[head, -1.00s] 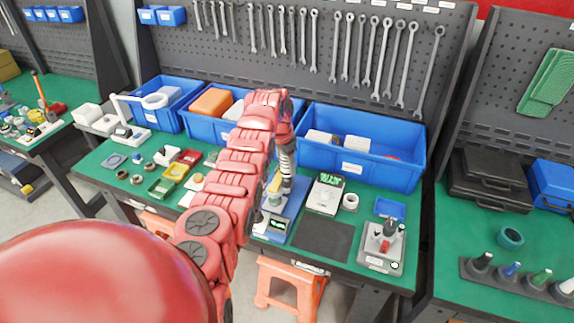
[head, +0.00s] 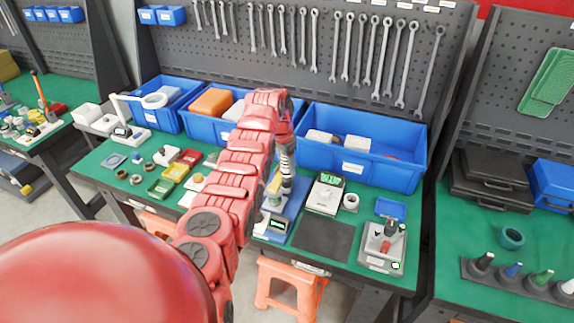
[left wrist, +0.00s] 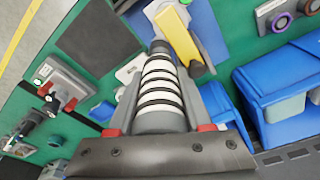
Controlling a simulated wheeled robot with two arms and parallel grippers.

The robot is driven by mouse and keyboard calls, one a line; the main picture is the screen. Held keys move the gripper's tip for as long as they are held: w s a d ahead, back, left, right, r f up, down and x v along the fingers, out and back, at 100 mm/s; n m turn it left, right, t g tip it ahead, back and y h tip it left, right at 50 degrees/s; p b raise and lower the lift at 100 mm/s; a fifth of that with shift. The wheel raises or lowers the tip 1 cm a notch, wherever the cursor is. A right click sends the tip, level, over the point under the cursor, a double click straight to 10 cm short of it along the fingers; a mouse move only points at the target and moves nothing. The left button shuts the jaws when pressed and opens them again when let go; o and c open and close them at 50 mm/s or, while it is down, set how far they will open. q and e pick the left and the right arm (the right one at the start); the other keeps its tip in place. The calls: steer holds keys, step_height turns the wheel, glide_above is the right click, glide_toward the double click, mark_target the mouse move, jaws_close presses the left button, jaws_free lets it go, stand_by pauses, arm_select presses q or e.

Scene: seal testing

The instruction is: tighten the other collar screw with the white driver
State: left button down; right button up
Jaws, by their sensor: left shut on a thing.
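The white driver (left wrist: 162,92), with dark rings on its handle, is gripped between the fingers of my left gripper (left wrist: 168,100) in the left wrist view. In the head view my left gripper (head: 287,165) points down with the driver over the blue test stand (head: 290,215). A yellow block (head: 273,188) stands on this stand, and it also shows beside the driver's far end in the left wrist view (left wrist: 179,38). The collar and its screws are too small or hidden to make out. I cannot tell whether the driver's tip touches a screw. My right gripper is not in view.
A dark mat (head: 322,240) and a grey device with a red part (head: 385,245) lie to the right of the stand. A small scale (head: 326,193) is close by. A large blue bin (head: 362,165) stands behind. A driver rack (head: 520,288) is on the right table.

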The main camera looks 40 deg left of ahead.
arm_select(q)
steer(key=shift+f+b, duration=0.15)
steer(key=shift+b, duration=0.6)
stand_by(1.4)
stand_by(0.4)
steer(key=shift+w+r, duration=0.1)
steer(key=shift+r, duration=2.4)
